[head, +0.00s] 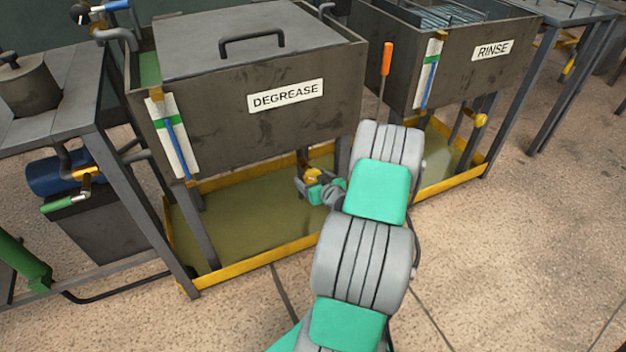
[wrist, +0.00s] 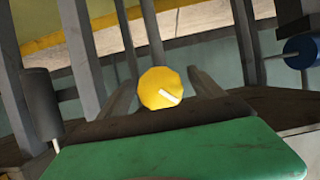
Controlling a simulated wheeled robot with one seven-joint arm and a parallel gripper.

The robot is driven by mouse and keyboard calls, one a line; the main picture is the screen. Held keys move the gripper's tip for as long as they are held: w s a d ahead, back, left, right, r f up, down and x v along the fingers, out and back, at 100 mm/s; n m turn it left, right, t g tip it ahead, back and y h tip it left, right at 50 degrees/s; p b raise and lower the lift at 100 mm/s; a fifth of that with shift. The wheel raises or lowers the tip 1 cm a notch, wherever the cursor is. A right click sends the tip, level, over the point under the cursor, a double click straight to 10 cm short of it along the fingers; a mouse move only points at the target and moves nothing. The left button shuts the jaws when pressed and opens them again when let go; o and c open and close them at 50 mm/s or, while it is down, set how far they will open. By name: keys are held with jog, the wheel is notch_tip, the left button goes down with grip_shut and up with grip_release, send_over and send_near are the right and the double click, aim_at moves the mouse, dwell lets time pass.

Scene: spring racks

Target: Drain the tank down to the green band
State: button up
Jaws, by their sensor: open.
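The DEGREASE tank (head: 250,125) stands at left centre in the head view. Its gauge (head: 188,149) is a white strip with a green band (head: 165,121) near the top. A blue column runs up the strip, its top at about the band's lower edge; the exact level is too small to read. A yellow round knob (head: 312,175) sits under the tank. My gripper (head: 309,183) is there, open. In the wrist view the knob (wrist: 160,89), with a white slanting mark, shows between my two grey fingers. I cannot tell whether they touch it.
A yellow-rimmed tray (head: 235,268) holding greenish liquid lies beneath the tank. The RINSE tank (head: 462,75), with its own gauge (head: 430,75) and yellow knob (head: 481,120), stands to the right. An orange-handled rod (head: 387,58) stands between the tanks. Floor at right is clear.

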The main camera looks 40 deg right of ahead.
jog(key=c, duration=1.4)
